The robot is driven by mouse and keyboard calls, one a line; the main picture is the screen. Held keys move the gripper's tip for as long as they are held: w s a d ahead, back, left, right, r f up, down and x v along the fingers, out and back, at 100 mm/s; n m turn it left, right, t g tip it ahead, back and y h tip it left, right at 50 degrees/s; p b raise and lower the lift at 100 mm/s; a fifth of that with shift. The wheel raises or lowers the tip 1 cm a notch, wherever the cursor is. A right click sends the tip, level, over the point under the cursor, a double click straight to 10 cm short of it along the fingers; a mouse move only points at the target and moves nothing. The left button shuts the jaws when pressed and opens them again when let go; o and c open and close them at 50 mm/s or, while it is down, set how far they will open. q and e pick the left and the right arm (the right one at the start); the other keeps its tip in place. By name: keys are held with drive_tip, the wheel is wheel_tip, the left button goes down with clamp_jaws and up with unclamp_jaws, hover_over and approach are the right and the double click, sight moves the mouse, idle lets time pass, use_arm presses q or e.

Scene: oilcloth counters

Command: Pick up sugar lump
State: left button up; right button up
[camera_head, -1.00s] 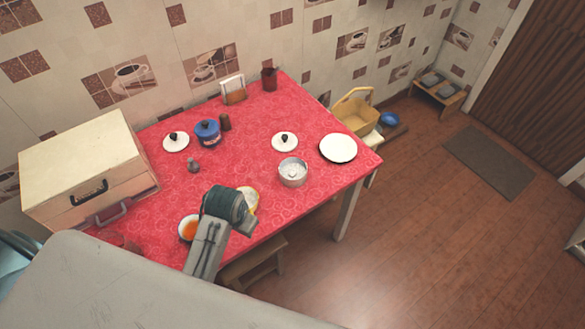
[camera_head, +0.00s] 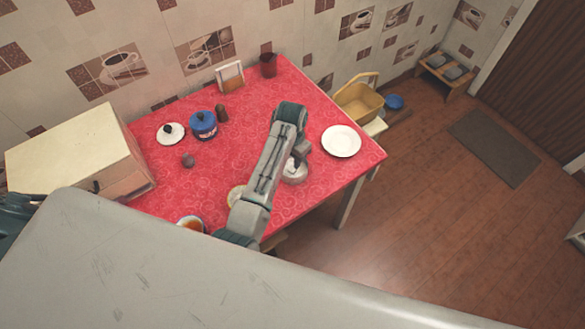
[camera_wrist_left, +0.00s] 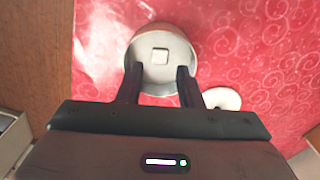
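The sugar lump (camera_wrist_left: 160,55) is a small pale block lying inside a round metal pot (camera_wrist_left: 146,40) in the left wrist view. The pot (camera_head: 295,177) also shows in the head view, on the red-covered table, partly hidden by my left arm. My left gripper (camera_wrist_left: 160,70) is open; its two dark fingers are apart at the near side of the pot, with the lump beyond and between their tips. Nothing is between the fingers. In the head view the left gripper (camera_head: 298,158) points down at the pot. My right gripper is not in view.
A white plate (camera_head: 341,140) stands right of the pot. A white round thing (camera_wrist_left: 222,98) lies close beside the pot in the wrist view.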

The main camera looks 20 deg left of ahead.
sight(292, 170)
use_arm(q)
drive_tip(key=shift+w+f, duration=0.15)
drive_tip(key=shift+f, duration=0.55)
drive_tip(key=shift+f+p, duration=0.65)
drive_tip(key=shift+w+f+p, duration=0.2)
drive_tip(key=shift+f+p, duration=0.2)
drive_tip(key=shift+f, duration=1.45)
clamp_jaws()
